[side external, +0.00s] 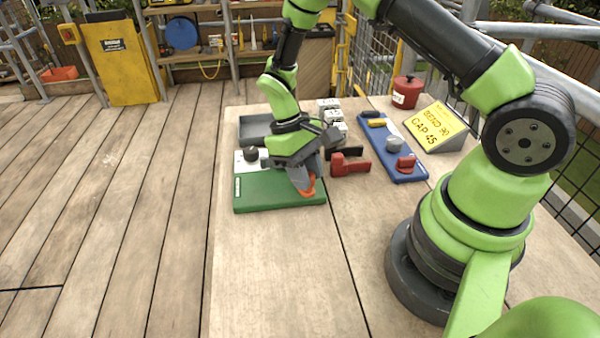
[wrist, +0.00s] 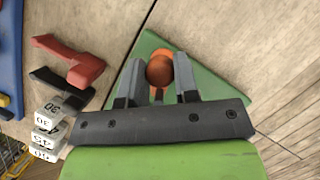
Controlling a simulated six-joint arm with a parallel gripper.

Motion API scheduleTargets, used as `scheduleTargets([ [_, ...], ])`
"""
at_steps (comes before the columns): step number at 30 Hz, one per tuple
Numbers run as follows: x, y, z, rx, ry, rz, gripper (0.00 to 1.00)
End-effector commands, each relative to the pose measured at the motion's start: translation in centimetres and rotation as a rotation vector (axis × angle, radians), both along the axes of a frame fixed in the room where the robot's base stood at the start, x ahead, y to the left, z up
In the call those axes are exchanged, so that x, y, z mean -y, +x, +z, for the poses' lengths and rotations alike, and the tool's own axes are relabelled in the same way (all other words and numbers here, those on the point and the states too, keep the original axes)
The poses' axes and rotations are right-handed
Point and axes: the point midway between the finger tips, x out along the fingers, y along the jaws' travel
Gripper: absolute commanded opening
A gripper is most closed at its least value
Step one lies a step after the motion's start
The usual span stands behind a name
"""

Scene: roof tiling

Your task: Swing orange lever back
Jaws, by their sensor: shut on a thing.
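The orange lever (side external: 308,188) stands on the right part of a green board (side external: 262,195) on the table. In the wrist view its round orange knob (wrist: 160,70) shows between the two fingers, above the green board (wrist: 207,85). My gripper (side external: 303,182) points down over the board and is shut on the lever; it also shows in the wrist view (wrist: 157,82). The fingers hide part of the lever, and its base is hard to make out.
A red handle piece (side external: 350,165) and a black one lie right of the board, with white numbered blocks (side external: 330,112) behind. A blue board (side external: 395,150), a yellow sign (side external: 436,126) and a red pot (side external: 407,92) stand farther right. The table front is clear.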

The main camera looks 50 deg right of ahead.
Motion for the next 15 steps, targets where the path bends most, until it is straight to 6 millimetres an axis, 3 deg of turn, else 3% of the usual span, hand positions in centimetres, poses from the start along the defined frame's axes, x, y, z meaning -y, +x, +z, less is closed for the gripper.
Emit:
scheduleTargets([
  [15,0.64,-0.03,-0.05,0.009,-0.001,0.084,0.00],
])
